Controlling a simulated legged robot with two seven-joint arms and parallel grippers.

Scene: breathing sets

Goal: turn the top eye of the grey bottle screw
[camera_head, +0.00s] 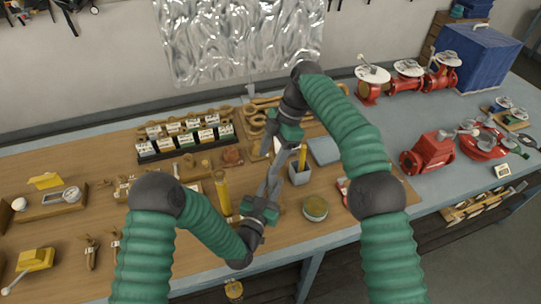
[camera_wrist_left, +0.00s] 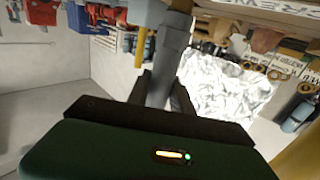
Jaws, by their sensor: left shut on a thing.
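The grey bottle screw (camera_head: 272,182) is held up above the wooden bench, between my two grippers. It is small and partly hidden in the head view, and I cannot make out its eyes. My left gripper (camera_head: 266,196) comes from below and is shut on it. In the left wrist view the grey body (camera_wrist_left: 170,62) stands between the two dark fingers (camera_wrist_left: 163,92) and runs away from the palm. My right gripper (camera_head: 285,150) is above, near the upper end of the bottle screw. Whether it is touching it or shut cannot be told.
A grey cup (camera_head: 300,174) with a yellow item stands close right of the grippers. A rack of labelled blocks (camera_head: 185,141) stands behind left. Red valves (camera_head: 428,153) stand on the right.

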